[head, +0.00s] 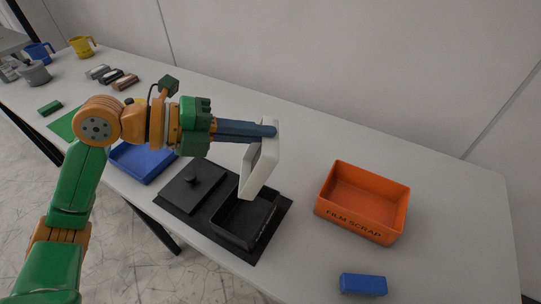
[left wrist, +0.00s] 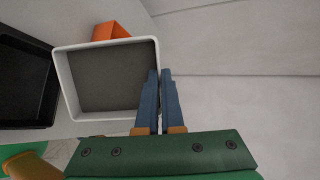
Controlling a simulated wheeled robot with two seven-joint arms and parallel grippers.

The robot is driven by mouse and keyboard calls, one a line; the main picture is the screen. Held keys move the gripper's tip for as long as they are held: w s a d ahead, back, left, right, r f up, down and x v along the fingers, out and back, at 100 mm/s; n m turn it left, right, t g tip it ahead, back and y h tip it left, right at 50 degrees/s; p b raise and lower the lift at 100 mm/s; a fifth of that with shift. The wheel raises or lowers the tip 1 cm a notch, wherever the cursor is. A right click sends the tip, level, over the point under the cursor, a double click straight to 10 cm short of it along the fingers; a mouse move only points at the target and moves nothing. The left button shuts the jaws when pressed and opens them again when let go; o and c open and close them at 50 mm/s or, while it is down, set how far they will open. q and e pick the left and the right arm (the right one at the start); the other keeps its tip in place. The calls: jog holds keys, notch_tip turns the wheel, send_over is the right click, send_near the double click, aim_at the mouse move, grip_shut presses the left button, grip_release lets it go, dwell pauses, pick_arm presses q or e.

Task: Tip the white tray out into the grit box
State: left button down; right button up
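The white tray (head: 270,160) is in my left gripper (head: 272,131), whose blue fingers are shut on its wall. The tray is turned steeply onto its side, above the right edge of an open black box (head: 247,221), apart from it. In the left wrist view the tray (left wrist: 64,85) faces the camera beside my left gripper (left wrist: 160,76); its grey inside shows no loose pieces. The black box (left wrist: 24,85) shows there at the left. No label reading grit is visible; the black box's inside is dark, so its contents cannot be told. My right gripper is out of view.
A black lid with a knob (head: 193,180) lies left of the black box. An orange box (head: 362,202) marked FILM SCRAP stands to the right, with a blue block (head: 363,285) in front. A blue tray (head: 142,161) lies left. The table's far right is clear.

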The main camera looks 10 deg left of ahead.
pick_arm(q)
jog(key=s+a+f+n+t+h+b, duration=0.1)
jog(key=a+t+h+b, duration=0.4)
jog(key=b, duration=2.1)
jog(key=a+f+n+h, duration=0.1)
jog(key=a+n+h, duration=0.1)
jog(key=a+h, duration=0.2)
jog(key=shift+v, duration=0.8)
jog(key=shift+n+t, duration=0.3)
